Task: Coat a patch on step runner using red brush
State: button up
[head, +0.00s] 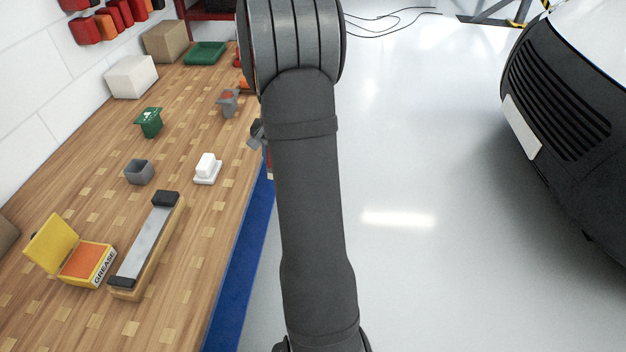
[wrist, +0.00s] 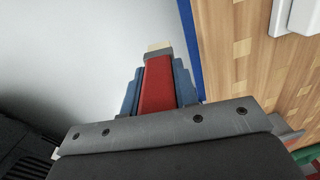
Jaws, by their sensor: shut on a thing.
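My gripper (wrist: 157,84) is shut on the red brush (wrist: 157,92), whose pale tip (wrist: 159,47) points away from it. In the wrist view the brush is over the grey floor, beside the bench's blue edge. In the head view my arm hides most of the gripper and brush. The step runner (head: 147,243), a pale metal strip on a wooden base with black end blocks, lies on the bench at lower left, well apart from my gripper. Left of it is an open yellow box (head: 107,266) marked GREASE, with an orange inside and its lid (head: 53,243) up.
On the wooden bench (head: 190,285) stand a grey cup (head: 139,172), a white block on a white base (head: 207,168), a green container (head: 149,122) and a grey holder (head: 229,102). Boxes stand at the back. A dark-and-white vehicle (head: 570,110) is at right, with open floor between.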

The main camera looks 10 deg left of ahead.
jog(key=s+a+r+y, duration=0.1)
jog(key=s+a+r, duration=0.45)
jog(key=a, duration=0.45)
jog(key=s+a+r, duration=0.4)
jog(key=s+a, duration=0.2)
jog(key=a, duration=0.5)
jog(key=s+a+r+y, duration=0.1)
jog(key=s+a, duration=0.6)
jog(key=s, duration=0.5)
jog(key=s+a+r+y, duration=0.1)
jog(key=s+a, duration=0.7)
jog(key=s, duration=0.4)
jog(key=shift+n, duration=0.4)
jog(key=shift+w+d+f, duration=0.1)
jog(key=shift+f, duration=1.35)
jog(key=shift+d+f, duration=0.1)
jog(key=shift+f, duration=1.3)
jog(key=shift+f, duration=0.6)
notch_tip(320, 180, up, 7)
